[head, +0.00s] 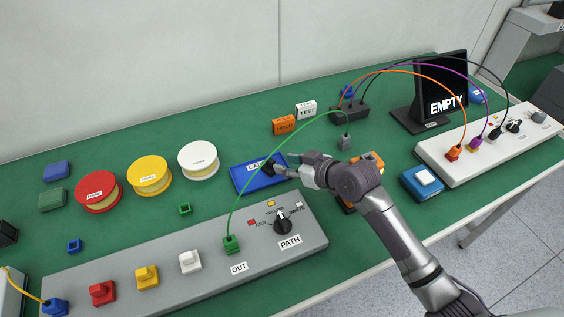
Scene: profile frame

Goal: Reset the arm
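My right arm comes in from the lower right. Its gripper (277,165) is over the right part of a blue plate (246,181) with a white label, which it partly covers. Dark parts at the fingertips sit close to the plate. I cannot tell whether the fingers are apart, touch the plate or hold something. My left arm and gripper are not in view.
A grey panel (200,260) with a PATH knob (283,223) lies in front. A green cable (243,170) arches from it, behind my gripper, to a grey plug (345,142). Spools, a white panel (480,150) and an EMPTY monitor (443,85) stand around.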

